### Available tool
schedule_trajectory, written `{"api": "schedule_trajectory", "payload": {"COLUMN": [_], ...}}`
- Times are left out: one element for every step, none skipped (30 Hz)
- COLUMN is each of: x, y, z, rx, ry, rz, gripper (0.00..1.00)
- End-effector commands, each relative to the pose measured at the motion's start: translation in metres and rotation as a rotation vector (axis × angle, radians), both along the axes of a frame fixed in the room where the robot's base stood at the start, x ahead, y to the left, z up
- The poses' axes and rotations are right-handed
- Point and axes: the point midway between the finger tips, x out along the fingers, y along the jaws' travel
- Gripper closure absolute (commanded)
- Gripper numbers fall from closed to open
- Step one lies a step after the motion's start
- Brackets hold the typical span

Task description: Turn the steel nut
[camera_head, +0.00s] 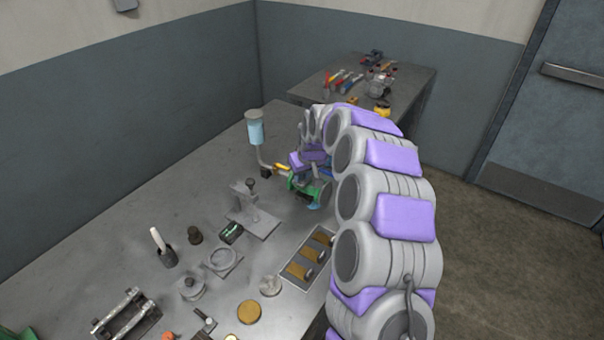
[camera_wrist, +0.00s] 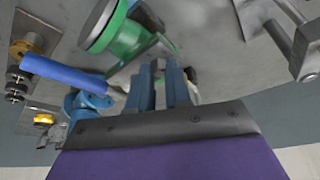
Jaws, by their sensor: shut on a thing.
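My gripper (camera_head: 312,176) is over the middle of the steel bench, at a green-bodied device (camera_head: 299,189). In the wrist view my gripper (camera_wrist: 160,75) has its two blue-grey fingers close together, with a small grey part between them. I cannot make out whether that part is the steel nut. The green device (camera_wrist: 128,42) has a round grey top and lies just beyond the fingertips. A blue handle (camera_wrist: 65,75) is to the left of the fingers. No nut shows clearly in either view; my arm and fingers hide part of this area.
A second table (camera_head: 410,85) with tools stands behind. The bench's left part is clear.

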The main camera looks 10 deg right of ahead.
Motion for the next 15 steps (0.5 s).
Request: {"api": "schedule_trajectory", "payload": {"x": [-0.0004,-0.0004,-0.0005,-0.0007,-0.0008,-0.001,-0.0011,-0.0012,-0.0012,-0.0012,-0.001,-0.0007,-0.0006,-0.0006,-0.0009], "y": [-0.0003,-0.0003,-0.0002,-0.0003,-0.0002,-0.0002,-0.0002,-0.0002,-0.0003,-0.0004,-0.0004,-0.0002,-0.0003,-0.0005,0.0001], "z": [-0.0003,-0.0002,-0.0001,-0.0001,-0.0001,0.0001,0.0002,0.0004,0.0008,0.001,0.0013,0.0018,0.002,0.002,0.0019], "rx": [0.0,-0.001,0.0,-0.001,0.0,-0.001,-0.001,-0.002,-0.002,-0.003,-0.002,-0.003,-0.004,-0.004,-0.005], "ry": [0.002,0.002,0.002,0.002,0.003,0.004,0.004,0.005,0.005,0.004,0.003,0.002,0.001,0.002,0.003], "rz": [-0.001,-0.002,-0.005,-0.01,-0.014,-0.023,-0.032,-0.041,-0.058,-0.072,-0.088,-0.111,-0.132,-0.153,-0.184], "gripper": [1.0,1.0,1.0,1.0,1.0,1.0,1.0,1.0,1.0,1.0,1.0,1.0,1.0,1.0,1.0]}}
